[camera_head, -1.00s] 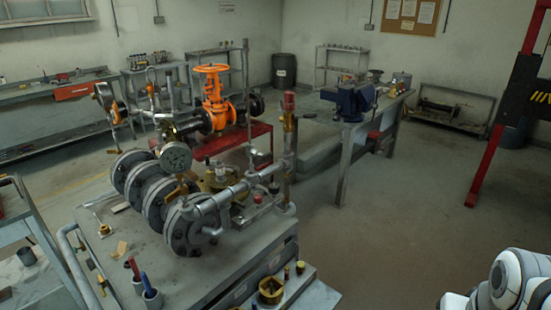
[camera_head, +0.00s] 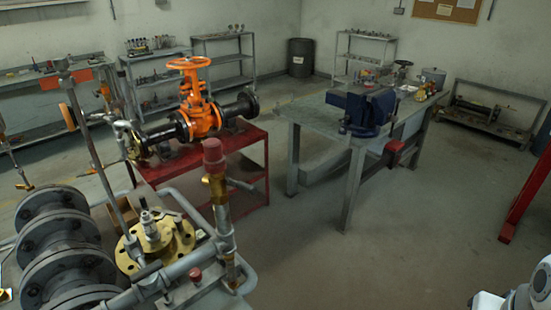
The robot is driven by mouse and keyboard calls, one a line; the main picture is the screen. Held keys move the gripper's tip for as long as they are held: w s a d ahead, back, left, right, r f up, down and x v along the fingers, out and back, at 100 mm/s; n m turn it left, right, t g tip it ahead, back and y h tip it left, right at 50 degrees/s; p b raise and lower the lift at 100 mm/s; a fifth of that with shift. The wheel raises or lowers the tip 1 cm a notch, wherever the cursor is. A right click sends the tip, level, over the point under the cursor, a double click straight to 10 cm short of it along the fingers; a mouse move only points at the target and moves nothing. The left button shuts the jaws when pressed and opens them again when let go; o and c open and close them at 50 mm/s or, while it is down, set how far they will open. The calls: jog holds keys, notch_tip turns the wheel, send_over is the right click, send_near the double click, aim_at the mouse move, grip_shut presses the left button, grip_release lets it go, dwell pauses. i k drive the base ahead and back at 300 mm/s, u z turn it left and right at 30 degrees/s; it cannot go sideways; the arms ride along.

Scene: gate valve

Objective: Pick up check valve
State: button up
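I cannot pick out the check valve with certainty. An orange valve with a handwheel (camera_head: 203,118) sits between black flanged pipe ends on a red stand (camera_head: 160,173). A brass flanged fitting (camera_head: 180,240) lies on the grey cart at lower left, beside a row of dark flanges (camera_head: 66,268). A brass valve with a red cap (camera_head: 213,158) stands upright on the pipework there. Several small items lie at the far end of the workbench, too small to identify. A white link of my arm shows at the bottom right; my gripper is out of view.
A workbench (camera_head: 312,116) with a blue vise (camera_head: 367,111) stands at centre right. Shelves (camera_head: 222,57) and a dark bin (camera_head: 301,57) line the back wall. A red post (camera_head: 524,197) stands at right. The floor between workbench and cart is clear.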

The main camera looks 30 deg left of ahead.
aim_at(147, 220)
jog(key=i, duration=2.35)
jog(key=u, duration=4.05)
jog(key=i, duration=1)
jog(key=z, duration=0.1)
